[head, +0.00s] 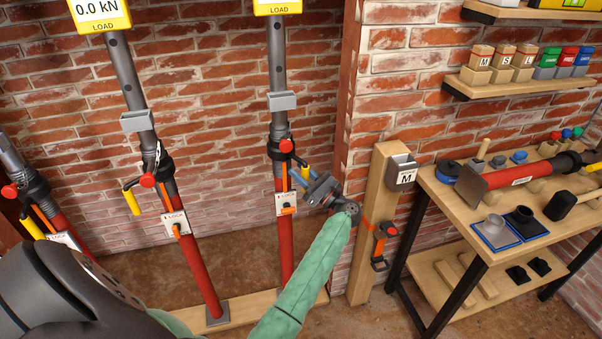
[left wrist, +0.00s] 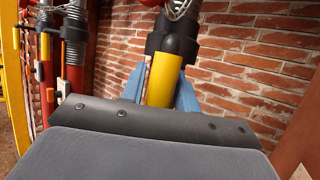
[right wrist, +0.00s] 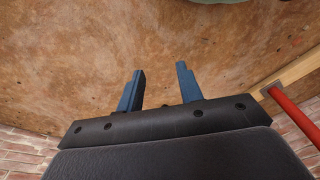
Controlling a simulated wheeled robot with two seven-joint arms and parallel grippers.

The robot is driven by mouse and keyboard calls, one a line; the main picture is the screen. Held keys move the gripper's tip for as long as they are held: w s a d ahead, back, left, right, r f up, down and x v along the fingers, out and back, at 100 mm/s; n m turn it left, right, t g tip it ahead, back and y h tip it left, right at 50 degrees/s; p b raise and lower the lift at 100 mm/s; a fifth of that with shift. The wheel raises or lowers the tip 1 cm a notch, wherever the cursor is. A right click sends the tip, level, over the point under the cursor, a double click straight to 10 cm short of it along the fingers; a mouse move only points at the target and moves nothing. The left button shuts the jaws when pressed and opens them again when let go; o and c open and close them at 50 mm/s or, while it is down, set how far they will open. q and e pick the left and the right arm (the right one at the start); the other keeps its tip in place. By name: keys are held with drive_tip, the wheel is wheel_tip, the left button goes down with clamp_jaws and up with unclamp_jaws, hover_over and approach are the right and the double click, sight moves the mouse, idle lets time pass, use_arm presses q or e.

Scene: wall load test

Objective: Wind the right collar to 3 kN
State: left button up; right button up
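The right prop (head: 286,240) has a red lower tube and a grey upper tube. Its dark collar (head: 279,155) also shows in the left wrist view (left wrist: 172,40). The collar's yellow handle (left wrist: 162,80) lies between the blue fingers of my left gripper (head: 303,177), which look shut on it. A white LOCK plate (head: 280,198) with an orange lever sits below the collar. The right prop's yellow load gauge (head: 277,8) is cut off at the top, so its reading is hidden. My right gripper (right wrist: 160,88) is open and empty above brown floor.
The middle prop (head: 199,260) stands to the left, its gauge (head: 98,14) reading 0.0 kN. Another prop (head: 62,229) leans at far left. A wooden post (head: 364,250) and a cluttered workbench (head: 448,193) stand right. Brick wall lies behind.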

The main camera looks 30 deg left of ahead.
use_arm(q)
clamp_jaws()
use_arm(e)
drive_tip(key=shift+s+f, duration=0.1)
use_arm(q)
drive_tip(key=s+t+b, duration=0.1)
drive_tip(key=b, duration=0.1)
drive_tip(key=s+a+m+t+b, duration=0.1)
drive_tip(key=b, duration=0.1)
drive_tip(key=shift+s+m+t+b, duration=0.2)
drive_tip(key=shift+m+t+b, duration=0.1)
drive_tip(key=shift+t, duration=0.1)
use_arm(e)
drive_tip(key=w+a+r, duration=0.2)
drive_tip(key=w+r, duration=0.1)
drive_tip(key=r, duration=1.5)
drive_tip(key=shift+w, duration=0.1)
use_arm(q)
drive_tip(key=shift+o, duration=1.8)
unclamp_jaws()
